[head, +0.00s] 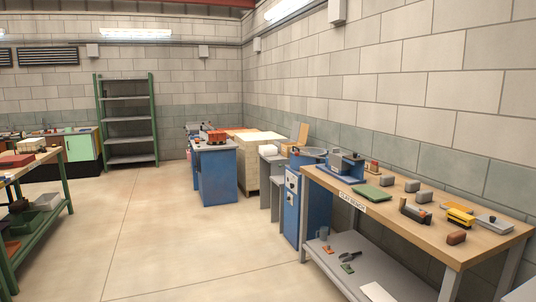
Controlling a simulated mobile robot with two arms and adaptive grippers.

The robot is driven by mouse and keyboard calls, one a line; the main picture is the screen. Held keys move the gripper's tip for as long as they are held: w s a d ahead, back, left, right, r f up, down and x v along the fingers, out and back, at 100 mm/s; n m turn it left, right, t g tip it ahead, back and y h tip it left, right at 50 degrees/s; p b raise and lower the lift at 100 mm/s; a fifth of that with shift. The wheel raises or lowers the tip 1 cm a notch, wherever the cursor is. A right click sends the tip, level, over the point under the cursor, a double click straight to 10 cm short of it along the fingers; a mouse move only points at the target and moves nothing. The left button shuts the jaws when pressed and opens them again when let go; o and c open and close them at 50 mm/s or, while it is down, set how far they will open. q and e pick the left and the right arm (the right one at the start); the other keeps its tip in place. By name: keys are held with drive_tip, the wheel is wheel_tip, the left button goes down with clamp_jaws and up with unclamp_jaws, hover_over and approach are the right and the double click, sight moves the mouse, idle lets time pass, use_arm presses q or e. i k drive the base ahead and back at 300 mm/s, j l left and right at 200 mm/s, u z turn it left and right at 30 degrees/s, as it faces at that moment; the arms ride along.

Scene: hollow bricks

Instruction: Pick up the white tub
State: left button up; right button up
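I cannot make out a white tub for certain. A small whitish object (268,150) sits on a grey stand in the middle distance, too small to tell what it is. A flat white piece (379,292) lies on the lower shelf of the right workbench and looks like a sheet or board. Neither of my grippers is in view.
The clay bench (446,223) on the right holds bricks and tools. Blue cabinets (217,176) stand beyond it. An empty green-framed shelf (128,117) is at the back. A cluttered green-legged table (67,180) is left. The floor (160,235) between is clear.

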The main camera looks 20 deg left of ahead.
sight(270, 150)
drive_tip(key=i+j+u, duration=0.35)
drive_tip(key=i+j, duration=0.15)
drive_tip(key=i, duration=0.3)
drive_tip(key=i+j+u, duration=0.35)
drive_tip(key=i, duration=0.45)
drive_tip(key=i+u, duration=0.35)
drive_tip(key=i, duration=2.75)
drive_tip(key=i+z, duration=0.1)
drive_tip(key=i, duration=0.55)
drive_tip(key=i+j+z, duration=0.1)
drive_tip(key=i, duration=0.55)
drive_tip(key=i+j+z, duration=0.1)
drive_tip(key=i, duration=0.5)
